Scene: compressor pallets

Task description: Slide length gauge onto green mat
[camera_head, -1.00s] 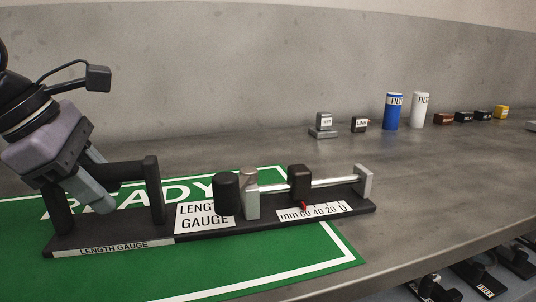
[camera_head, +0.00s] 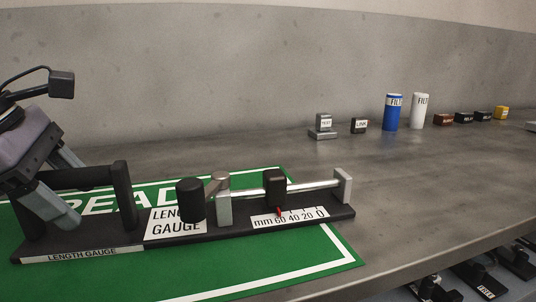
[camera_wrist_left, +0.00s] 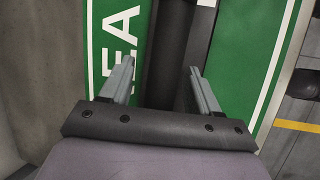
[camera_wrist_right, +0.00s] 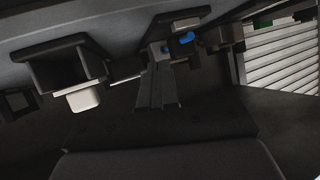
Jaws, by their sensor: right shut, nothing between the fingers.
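The length gauge (camera_head: 110,246) is a long black base with a label, a handle, a dark knob, metal posts and a mm scale. It lies flat over the green mat (camera_head: 300,262). My left gripper (camera_head: 62,185) is at the gauge's black handle (camera_head: 85,177), with fingers spread on both sides of the bar. The left wrist view shows these fingers (camera_wrist_left: 160,80) apart with the dark handle between them. My right gripper (camera_wrist_right: 158,100) is shut and empty, away from the gauge.
Several small items stand along the back: a grey test block (camera_head: 323,127), a link block (camera_head: 359,126), a blue filter (camera_head: 393,112), a white filter (camera_head: 419,111) and a yellow block (camera_head: 502,113). The grey table (camera_head: 420,180) is clear right of the gauge. Parts sit below its front edge.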

